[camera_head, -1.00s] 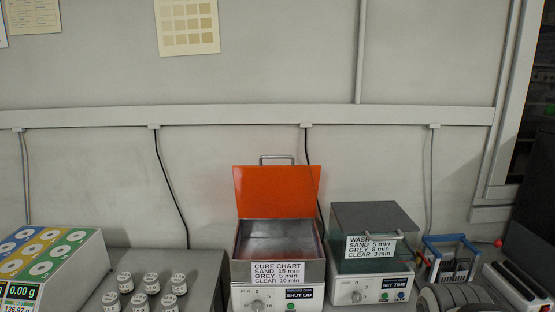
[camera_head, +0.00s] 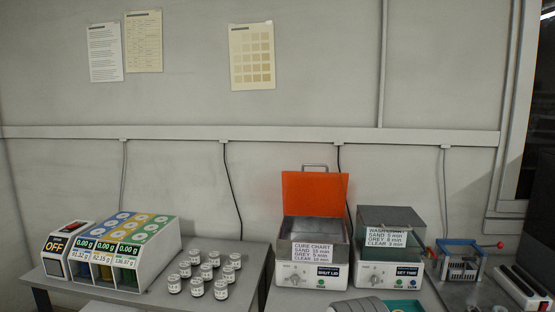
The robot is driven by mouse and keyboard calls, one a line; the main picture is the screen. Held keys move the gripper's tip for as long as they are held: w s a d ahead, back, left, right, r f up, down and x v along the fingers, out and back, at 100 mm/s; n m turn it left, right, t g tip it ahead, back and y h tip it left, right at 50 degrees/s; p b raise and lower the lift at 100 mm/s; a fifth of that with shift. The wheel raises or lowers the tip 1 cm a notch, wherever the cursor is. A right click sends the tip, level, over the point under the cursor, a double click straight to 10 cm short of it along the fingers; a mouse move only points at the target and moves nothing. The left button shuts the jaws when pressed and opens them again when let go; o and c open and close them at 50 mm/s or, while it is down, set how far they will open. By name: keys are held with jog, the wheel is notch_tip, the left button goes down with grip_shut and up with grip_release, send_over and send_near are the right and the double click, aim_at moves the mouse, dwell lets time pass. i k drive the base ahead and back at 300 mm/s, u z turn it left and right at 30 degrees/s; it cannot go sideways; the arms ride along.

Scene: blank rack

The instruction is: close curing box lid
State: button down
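The curing box (camera_head: 313,252) stands on the bench right of centre, an open metal-walled box on a white base with a knob and a sign reading "SHUT LID". A cure chart label is on its front. Its orange lid (camera_head: 299,191) is open and stands upright at the back, with a metal handle (camera_head: 315,167) on its top edge. A grey surface shows in front of the lid's lower part; I cannot tell what it is. My gripper is not in view.
Several small jars (camera_head: 197,290) and a coloured dispenser unit (camera_head: 150,262) are to the left. A blue-framed rack (camera_head: 461,262) is farther right. Grey and green items show at the bottom edge.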

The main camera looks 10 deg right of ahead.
aim_at(308, 193)
jog(key=u, duration=0.1)
jog(key=i, duration=1.45)
jog(key=z, duration=0.6)
jog(key=k, duration=0.9)
jog(key=z, duration=0.15)
jog(key=i, duration=0.9)
jog(key=u, duration=0.05)
